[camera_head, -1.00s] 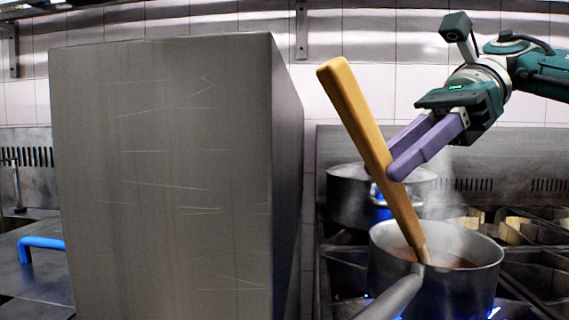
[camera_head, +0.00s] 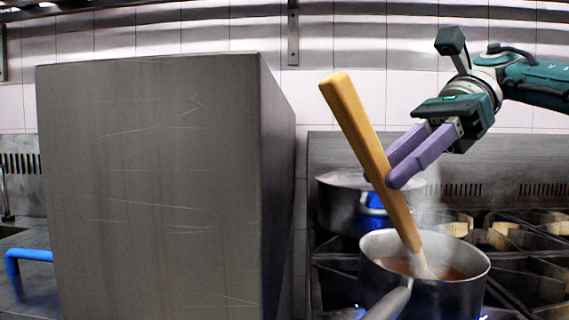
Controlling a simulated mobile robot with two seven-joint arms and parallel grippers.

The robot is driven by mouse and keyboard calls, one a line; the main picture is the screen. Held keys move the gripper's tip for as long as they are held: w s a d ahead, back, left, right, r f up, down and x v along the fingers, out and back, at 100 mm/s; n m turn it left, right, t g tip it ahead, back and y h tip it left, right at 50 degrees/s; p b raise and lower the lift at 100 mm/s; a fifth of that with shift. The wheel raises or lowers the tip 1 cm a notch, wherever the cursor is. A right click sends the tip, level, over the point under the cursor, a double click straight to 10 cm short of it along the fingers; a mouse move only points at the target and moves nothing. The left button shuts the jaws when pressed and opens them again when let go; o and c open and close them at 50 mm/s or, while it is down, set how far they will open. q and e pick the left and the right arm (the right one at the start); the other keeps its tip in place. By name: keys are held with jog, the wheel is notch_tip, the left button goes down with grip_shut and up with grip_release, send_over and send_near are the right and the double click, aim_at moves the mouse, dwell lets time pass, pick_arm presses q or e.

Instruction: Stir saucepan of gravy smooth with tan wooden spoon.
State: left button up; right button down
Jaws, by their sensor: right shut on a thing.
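The tan wooden spoon (camera_head: 362,128) stands tilted, its handle leaning up to the left and its lower end in the gravy. The saucepan (camera_head: 440,291) is grey metal with a handle toward the front. Reddish-brown gravy (camera_head: 450,272) shows inside it, with steam above. My right gripper (camera_head: 392,180), with purple fingers, is shut on the spoon's handle above the pan. The spoon's tip is hidden in the gravy. My left gripper is not in view.
A lidded pot (camera_head: 342,204) stands on the stove behind the saucepan. Empty burner grates (camera_head: 525,268) lie to the right. A tall grey metal block (camera_head: 150,190) fills the left side. A blue handle (camera_head: 28,255) shows at far left.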

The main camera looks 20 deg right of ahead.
jog(key=shift+w+a+r+p, duration=0.1)
jog(key=shift+a+r+p, duration=0.75)
jog(key=shift+r, duration=0.45)
jog(key=shift+s+a+r+p, duration=0.1)
jog(key=shift+a+r+p, duration=0.7)
jog(key=shift+r, duration=0.5)
jog(key=shift+w+a+r+p, duration=0.1)
jog(key=shift+a+r+p, duration=0.75)
jog(key=shift+r, duration=0.45)
jog(key=shift+r, duration=0.2)
notch_tip(320, 180, up, 4)
jog(key=p, duration=0.3)
jog(key=shift+f, duration=0.2)
